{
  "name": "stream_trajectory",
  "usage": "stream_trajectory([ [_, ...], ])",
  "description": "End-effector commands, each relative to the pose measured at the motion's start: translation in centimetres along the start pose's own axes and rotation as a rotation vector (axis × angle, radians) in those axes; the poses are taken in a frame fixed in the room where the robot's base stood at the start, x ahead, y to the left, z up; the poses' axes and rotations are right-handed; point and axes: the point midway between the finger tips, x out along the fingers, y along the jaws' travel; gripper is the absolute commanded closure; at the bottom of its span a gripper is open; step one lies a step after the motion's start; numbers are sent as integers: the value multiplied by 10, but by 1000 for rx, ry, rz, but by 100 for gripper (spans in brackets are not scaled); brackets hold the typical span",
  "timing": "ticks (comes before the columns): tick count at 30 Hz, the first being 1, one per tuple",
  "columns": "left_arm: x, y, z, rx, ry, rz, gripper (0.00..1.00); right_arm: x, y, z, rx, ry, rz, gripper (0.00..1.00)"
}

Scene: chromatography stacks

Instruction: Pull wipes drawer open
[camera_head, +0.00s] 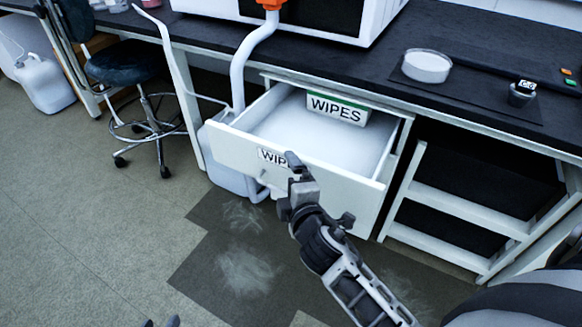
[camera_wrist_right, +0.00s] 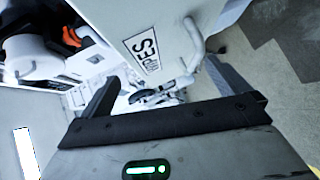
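The wipes drawer (camera_head: 340,185) is a white drawer pulled well out from under the dark bench. Its front carries a "WIPES" label, partly hidden by my right gripper (camera_head: 291,182). A white box marked "WIPES" (camera_head: 337,108) stands inside at the back. The drawer's handle (camera_head: 259,191) shows low on its front. In the right wrist view, my right gripper (camera_wrist_right: 162,75) has its fingers wide apart and empty. The drawer label (camera_wrist_right: 146,55) and handle (camera_wrist_right: 194,38) lie beyond the fingertips.
A white open shelf unit (camera_head: 465,205) stands right of the drawer. A white hose (camera_head: 238,70) and a white container (camera_head: 228,175) are at its left. A dark stool (camera_head: 125,62) stands further left. Floor in front is clear, with dark mats (camera_head: 215,265).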

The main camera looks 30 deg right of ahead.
Motion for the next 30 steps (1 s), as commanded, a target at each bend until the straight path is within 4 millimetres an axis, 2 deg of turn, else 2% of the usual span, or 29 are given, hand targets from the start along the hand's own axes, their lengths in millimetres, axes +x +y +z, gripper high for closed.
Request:
stream_trajectory([
  [1, -5, 1, -6, 0, 5, -3, 64, -18, 60, -5, 8, 11, 118, 18],
  [2, -6, 1, -6, 1, 8, -5, 64, -24, 60, -7, 7, 11, 117, 31],
  [3, -8, 1, -8, 1, 10, -6, 64, -31, 60, -9, 9, 12, 115, 62],
  [4, -9, 1, -8, 1, 13, -7, 64, -35, 60, -11, 10, 12, 114, 68],
  [11, -10, 0, -11, 4, 24, -12, 64, -56, 58, -18, 13, 15, 107, 68],
  [23, -10, 0, -12, 4, 31, -12, 64, -59, 53, -18, 41, 20, 90, 68],
  [26, -11, 0, -13, 4, 31, -12, 64, -65, 34, -19, 181, 47, 17, 68],
  [30, -11, 0, -12, 3, 30, -12, 64, -87, -11, -28, 574, 93, -199, 68],
])
